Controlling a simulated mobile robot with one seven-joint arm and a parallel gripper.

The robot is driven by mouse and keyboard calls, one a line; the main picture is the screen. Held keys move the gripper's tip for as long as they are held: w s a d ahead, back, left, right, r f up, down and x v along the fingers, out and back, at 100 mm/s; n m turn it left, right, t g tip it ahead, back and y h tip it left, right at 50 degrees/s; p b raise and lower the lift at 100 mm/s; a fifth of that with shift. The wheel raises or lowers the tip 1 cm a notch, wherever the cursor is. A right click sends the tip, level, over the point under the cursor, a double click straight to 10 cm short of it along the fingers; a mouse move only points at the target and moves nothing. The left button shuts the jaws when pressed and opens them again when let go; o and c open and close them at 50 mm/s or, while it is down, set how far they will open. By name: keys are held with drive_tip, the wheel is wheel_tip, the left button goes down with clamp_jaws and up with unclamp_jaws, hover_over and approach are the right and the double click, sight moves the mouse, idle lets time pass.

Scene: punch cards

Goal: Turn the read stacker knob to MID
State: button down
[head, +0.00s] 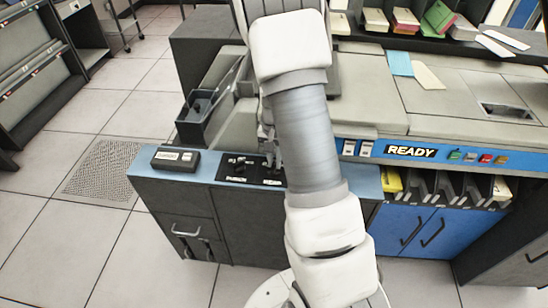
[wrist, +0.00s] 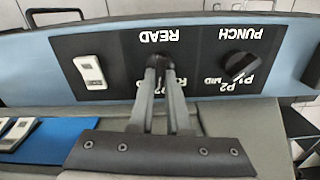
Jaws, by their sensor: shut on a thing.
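The black control panel (wrist: 206,58) shows upside down in the wrist view, with READ and PUNCH labels. My gripper (wrist: 160,68) is at the READ knob (wrist: 159,60), its two fingers shut on the knob's sides. The fingers hide most of this dark knob and part of its position labels, so I cannot tell where it points. The PUNCH knob (wrist: 238,66) is to the right, free of the gripper, with P1, P2 and MID lettering by it. In the head view my gripper (head: 268,145) is over the panel (head: 228,171), partly hidden by my arm.
A white rocker switch (wrist: 90,71) sits left of the READ knob. In the head view a small dark box (head: 175,159) lies on the blue ledge left of the panel. A dark open bin (head: 200,112) rises behind it. The READY sign (head: 411,152) is at right.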

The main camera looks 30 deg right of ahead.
drive_tip(key=m+p, duration=0.1)
drive_tip(key=m, duration=0.2)
drive_tip(key=shift+d+r+m, duration=0.1)
drive_tip(key=shift+r+m, duration=0.05)
drive_tip(key=shift+m, duration=0.25)
drive_tip(key=shift+s+m+p, duration=0.1)
drive_tip(key=shift+m+p, duration=0.7)
drive_tip(key=shift+m, duration=0.9)
drive_tip(key=c, duration=0.9)
unclamp_jaws()
wheel_tip(320, 180, up, 17)
drive_tip(key=p, duration=0.3)
drive_tip(key=shift+r, duration=0.1)
